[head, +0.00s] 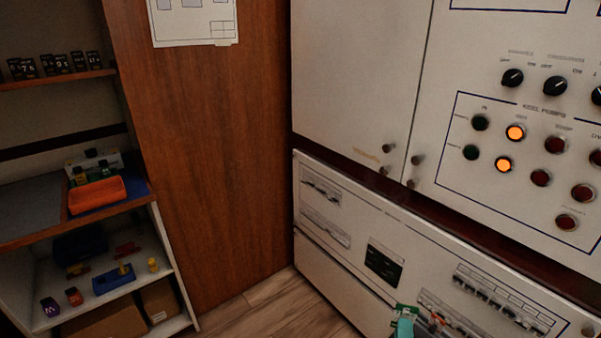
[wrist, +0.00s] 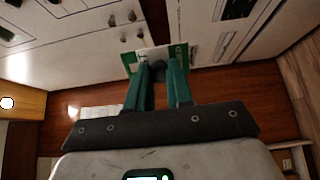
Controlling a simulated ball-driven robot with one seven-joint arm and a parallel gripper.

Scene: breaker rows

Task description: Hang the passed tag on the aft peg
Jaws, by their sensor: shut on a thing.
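My gripper (wrist: 160,72) is shut on a tag (wrist: 158,54). Its two teal fingers hold the tag at their tips in the wrist view. The tag is a flat white card with green ends and a dark part in the middle, partly covered by the fingers. In the head view my gripper (head: 404,326) is at the bottom edge, in front of the lower white panel, with a bit of green and white tag (head: 409,310) at its tip. I cannot read the tag or tell which fitting is the aft peg.
The lower panel (head: 330,262) has a black inset (head: 383,264) and rows of breakers (head: 500,298). Round knobs (head: 417,160) stick out above it. A shelf unit at left holds an orange tray (head: 97,197) and a blue block (head: 113,280). Wood floor (head: 280,312) is clear.

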